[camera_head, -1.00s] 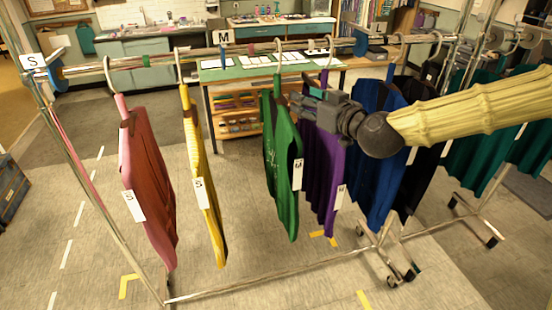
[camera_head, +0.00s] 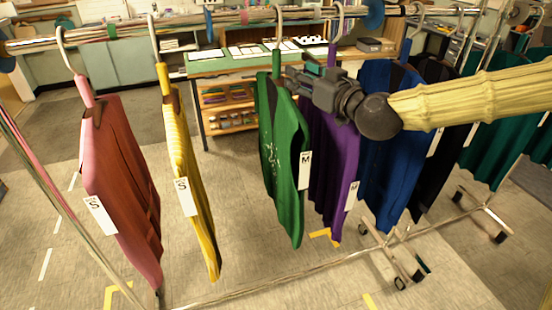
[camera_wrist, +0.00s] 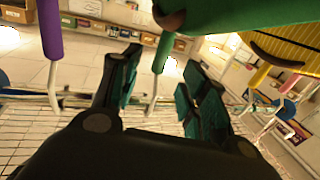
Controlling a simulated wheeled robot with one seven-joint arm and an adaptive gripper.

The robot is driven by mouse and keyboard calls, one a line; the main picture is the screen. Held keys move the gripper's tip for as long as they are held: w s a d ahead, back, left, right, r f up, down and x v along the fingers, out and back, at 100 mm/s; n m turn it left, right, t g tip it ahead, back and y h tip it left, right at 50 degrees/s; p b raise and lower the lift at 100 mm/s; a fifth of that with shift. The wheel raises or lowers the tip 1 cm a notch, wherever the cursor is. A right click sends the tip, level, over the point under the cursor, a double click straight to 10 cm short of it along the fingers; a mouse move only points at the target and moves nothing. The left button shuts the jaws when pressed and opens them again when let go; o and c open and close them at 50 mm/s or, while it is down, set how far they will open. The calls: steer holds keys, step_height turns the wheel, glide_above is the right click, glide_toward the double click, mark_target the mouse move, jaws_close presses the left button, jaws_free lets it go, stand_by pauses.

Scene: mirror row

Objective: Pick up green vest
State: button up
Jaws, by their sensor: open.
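The green vest (camera_head: 283,150) hangs from the rail on a hanger with a green neck (camera_head: 277,62) and a metal hook, an M tag at its side. In the wrist view the vest (camera_wrist: 250,14) fills the top, and its green hanger neck (camera_wrist: 164,52) and hook appear between my fingers. My gripper (camera_head: 293,80) is beside the vest's shoulder in the head view. Its fingers are apart in the wrist view (camera_wrist: 158,88), with nothing clamped. I cannot tell whether they touch the hanger.
The purple vest (camera_head: 333,165) hangs close at right, partly behind my gripper, with blue (camera_head: 388,140) and black vests beyond. Yellow (camera_head: 190,170) and pink (camera_head: 122,180) vests hang left, with a free gap before the green one. The metal rail (camera_head: 230,17) runs above; a table stands behind.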

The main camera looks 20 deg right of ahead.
mark_target(279, 62)
steer(key=shift+p+x, duration=0.75)
steer(key=shift+x, duration=2.05)
steer(key=shift+a, duration=0.15)
steer(key=shift+w+r, duration=0.1)
steer(key=shift+r+p+x, duration=0.2)
steer(key=shift+p+x, duration=0.75)
steer(key=shift+x, duration=0.25)
steer(key=shift+p+x, duration=0.5)
steer(key=shift+x, duration=0.75)
jaws_close()
